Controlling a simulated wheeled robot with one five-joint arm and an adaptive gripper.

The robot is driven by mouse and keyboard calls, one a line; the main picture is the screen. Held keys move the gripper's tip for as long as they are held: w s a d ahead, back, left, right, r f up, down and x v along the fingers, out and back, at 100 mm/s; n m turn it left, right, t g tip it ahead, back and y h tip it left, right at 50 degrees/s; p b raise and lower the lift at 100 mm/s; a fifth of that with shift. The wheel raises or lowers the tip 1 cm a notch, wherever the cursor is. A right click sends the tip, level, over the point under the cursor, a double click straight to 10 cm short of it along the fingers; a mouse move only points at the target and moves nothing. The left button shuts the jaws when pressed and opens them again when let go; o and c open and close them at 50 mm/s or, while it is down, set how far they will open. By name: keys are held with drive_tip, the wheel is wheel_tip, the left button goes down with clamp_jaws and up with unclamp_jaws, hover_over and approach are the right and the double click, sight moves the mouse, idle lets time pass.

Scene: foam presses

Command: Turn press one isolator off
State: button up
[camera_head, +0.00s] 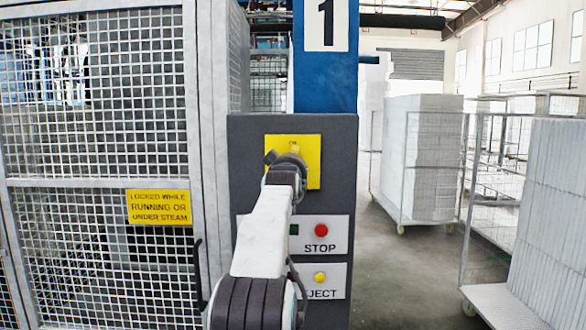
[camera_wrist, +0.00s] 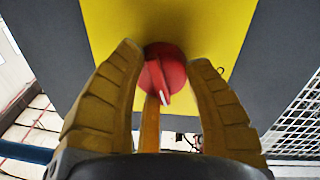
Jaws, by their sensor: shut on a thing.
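The isolator is a red rotary knob (camera_wrist: 165,72) on a yellow plate (camera_wrist: 205,22) in the wrist view. A white pointer mark on the knob points toward the bottom of that view, slightly right. My gripper (camera_wrist: 167,62) has one finger on each side of the knob and is shut on it. In the head view, my arm reaches up to the yellow plate (camera_head: 311,146), and my gripper (camera_head: 289,158) covers the knob there. The plate is on a dark grey panel (camera_head: 340,200), below a blue column with a white sign "1" (camera_head: 326,25).
Below the plate are a red STOP button (camera_head: 321,230) and a yellow button (camera_head: 320,277), its label partly hidden by my arm. A mesh guard gate (camera_head: 100,130) with a yellow warning sign (camera_head: 160,207) stands left. Wheeled cages (camera_head: 420,160) of white blocks stand right, with open floor between.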

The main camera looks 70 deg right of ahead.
drive_tip(key=shift+w+a+r+n+h+b, duration=0.15)
drive_tip(key=shift+r+n+b, duration=0.1)
drive_tip(key=shift+n, duration=0.7)
drive_tip(key=shift+r+n+h+b, duration=0.15)
drive_tip(key=shift+n+b, duration=0.1)
drive_tip(key=shift+n, duration=0.7)
drive_tip(key=o, duration=1.1)
drive_tip(key=shift+w+f, duration=0.2)
drive_tip(key=shift+o, duration=0.5)
drive_tip(key=shift+s, duration=0.1)
drive_tip(key=shift+f, duration=0.1)
drive_tip(key=v, duration=1.1)
drive_tip(key=shift+s+a, duration=0.15)
drive_tip(key=shift+a, duration=0.2)
